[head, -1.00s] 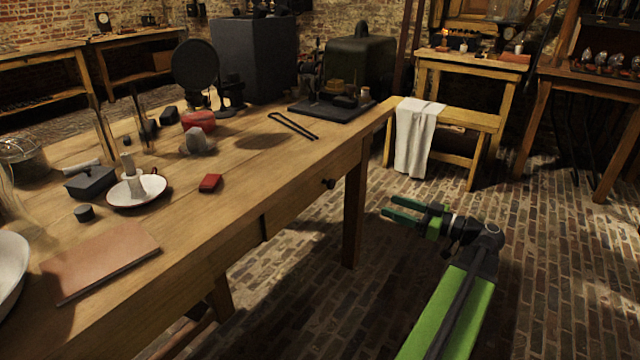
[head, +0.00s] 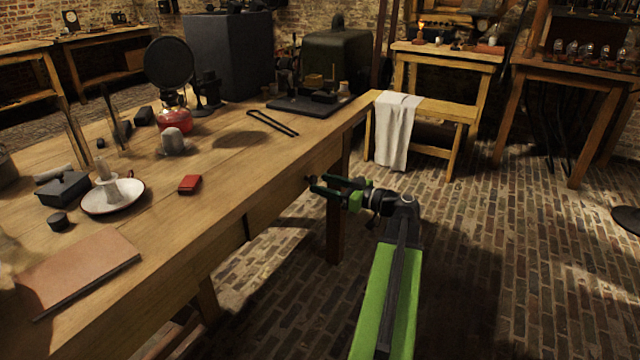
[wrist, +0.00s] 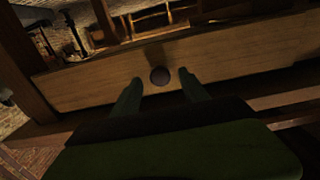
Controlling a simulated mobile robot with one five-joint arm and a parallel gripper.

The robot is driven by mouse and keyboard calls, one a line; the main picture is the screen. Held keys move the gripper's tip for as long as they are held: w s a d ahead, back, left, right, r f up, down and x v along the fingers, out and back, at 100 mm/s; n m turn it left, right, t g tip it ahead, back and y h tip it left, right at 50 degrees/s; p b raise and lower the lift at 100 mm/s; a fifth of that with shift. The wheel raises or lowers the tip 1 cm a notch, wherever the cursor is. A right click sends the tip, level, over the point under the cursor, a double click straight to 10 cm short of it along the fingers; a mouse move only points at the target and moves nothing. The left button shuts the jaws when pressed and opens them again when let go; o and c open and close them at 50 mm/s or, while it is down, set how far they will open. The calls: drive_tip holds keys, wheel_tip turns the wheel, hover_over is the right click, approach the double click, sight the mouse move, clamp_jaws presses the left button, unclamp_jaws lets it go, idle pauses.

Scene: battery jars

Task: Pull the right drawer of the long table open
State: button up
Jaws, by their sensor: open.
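The long wooden table (head: 235,215) runs along the left of the head view. Its right drawer (wrist: 95,82) shows in the wrist view as a wooden front that looks closed, with a round dark knob (wrist: 160,76). My gripper (head: 318,186) is at the drawer front in the head view, its green fingers pointing left at the knob. In the wrist view the open fingers (wrist: 160,88) stand on either side of the knob, which lies just beyond or between the tips. I cannot tell whether they touch it. The knob is mostly hidden by the fingers in the head view.
A red box (head: 189,184), a white dish (head: 113,196), a brown folder (head: 78,268) and a dark tray (head: 305,105) lie on the tabletop. A small bench with a white cloth (head: 397,130) stands beyond.

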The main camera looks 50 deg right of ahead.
drive_tip(key=shift+x, duration=0.8)
clamp_jaws()
idle(0.9)
